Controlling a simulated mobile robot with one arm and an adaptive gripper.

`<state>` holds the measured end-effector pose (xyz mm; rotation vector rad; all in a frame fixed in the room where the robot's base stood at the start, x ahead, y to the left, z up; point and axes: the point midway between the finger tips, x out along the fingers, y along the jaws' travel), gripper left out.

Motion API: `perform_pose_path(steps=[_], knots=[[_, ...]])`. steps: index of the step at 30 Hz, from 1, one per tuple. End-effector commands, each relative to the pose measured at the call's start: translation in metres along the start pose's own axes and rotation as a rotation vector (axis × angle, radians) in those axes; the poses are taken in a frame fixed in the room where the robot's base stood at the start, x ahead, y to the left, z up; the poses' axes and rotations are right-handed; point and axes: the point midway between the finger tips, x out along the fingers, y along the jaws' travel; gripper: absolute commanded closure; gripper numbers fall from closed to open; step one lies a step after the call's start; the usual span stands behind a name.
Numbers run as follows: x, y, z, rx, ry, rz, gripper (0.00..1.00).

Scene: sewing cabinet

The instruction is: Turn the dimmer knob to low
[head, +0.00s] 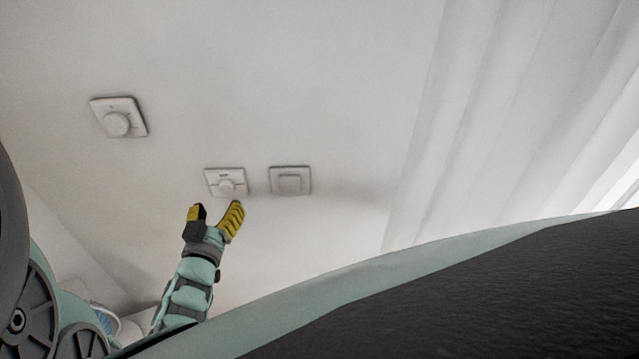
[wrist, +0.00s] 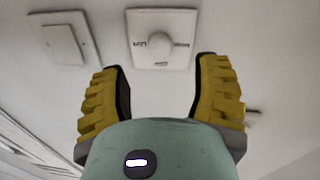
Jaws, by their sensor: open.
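A white plate with a round dimmer knob (head: 227,187) is on the pale wall, in the middle of the head view. It also shows in the wrist view as a square plate with the round knob (wrist: 153,42) and small dark marks around it, too blurred to read. My gripper (head: 217,208) is open and empty, its yellow fingers pointing at this plate from just below it in the head view. In the wrist view my gripper's fingertips (wrist: 161,64) stand apart on either side of the plate's edge. The knob appears beyond them, seemingly not touched.
A flat rocker switch (head: 290,181) is close beside the plate, on its right in the head view. A second, larger round knob on a plate (head: 117,122) is at upper left. A white curtain (head: 470,130) hangs at right. The wall between is bare.

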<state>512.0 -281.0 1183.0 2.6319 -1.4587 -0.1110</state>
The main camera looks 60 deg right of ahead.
Motion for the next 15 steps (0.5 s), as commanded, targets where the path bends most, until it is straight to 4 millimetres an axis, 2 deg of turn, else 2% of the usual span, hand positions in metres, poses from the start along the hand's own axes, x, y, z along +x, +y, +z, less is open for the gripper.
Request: perform_pose_path(steps=[1, 6, 15], knots=[[0.012, 0.002, 0.001, -0.001, 0.006, 0.007, 0.38], [0.038, 0.002, 0.001, -0.002, 0.004, 0.006, 0.38], [0.058, 0.002, 0.000, 0.000, 0.001, 0.005, 0.38]])
